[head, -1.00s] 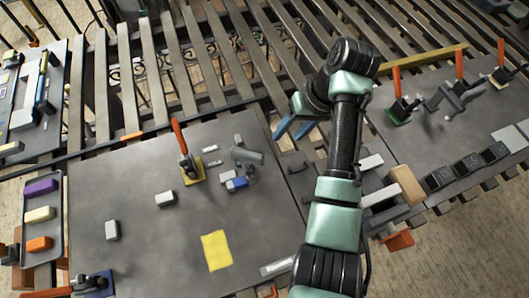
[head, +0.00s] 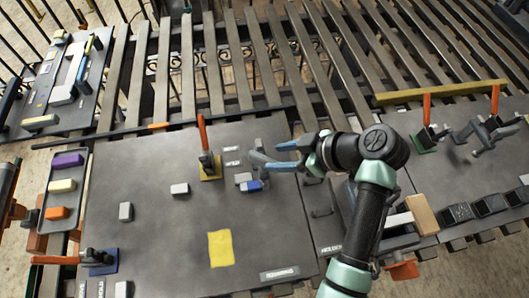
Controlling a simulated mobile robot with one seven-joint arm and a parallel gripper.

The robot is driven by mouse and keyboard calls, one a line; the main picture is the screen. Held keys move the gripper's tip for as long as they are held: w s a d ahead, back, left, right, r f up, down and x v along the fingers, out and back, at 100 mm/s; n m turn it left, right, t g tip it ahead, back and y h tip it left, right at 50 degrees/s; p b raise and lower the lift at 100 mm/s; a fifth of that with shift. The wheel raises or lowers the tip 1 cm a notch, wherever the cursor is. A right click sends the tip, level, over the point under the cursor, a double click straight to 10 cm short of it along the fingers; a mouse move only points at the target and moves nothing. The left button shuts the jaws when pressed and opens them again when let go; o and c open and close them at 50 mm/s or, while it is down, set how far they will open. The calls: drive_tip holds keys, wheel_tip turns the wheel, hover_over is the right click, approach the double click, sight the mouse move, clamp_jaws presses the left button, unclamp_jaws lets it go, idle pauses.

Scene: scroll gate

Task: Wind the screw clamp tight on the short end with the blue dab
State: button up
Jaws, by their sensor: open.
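A small block with a blue face (head: 253,186) lies on the dark board, right of its middle, with a light grey block (head: 243,177) touching or close behind it. A grey bracket-like piece (head: 256,158), perhaps the screw clamp, stands just behind them. My gripper (head: 271,157) is open, its two blue fingers pointing left at this piece and overlapping its right side in the picture. I cannot tell whether they touch it. An orange-handled clamp on a yellow base (head: 210,174) stands to the left with its handle upright.
An orange-handled clamp on a blue base (head: 101,262) is at front left. A tray of coloured blocks (head: 46,222) lies left. More clamps (head: 427,140) stand right.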

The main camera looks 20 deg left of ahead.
sight(265, 158)
drive_tip(key=p+x, duration=0.1)
drive_tip(key=x, duration=0.5)
clamp_jaws()
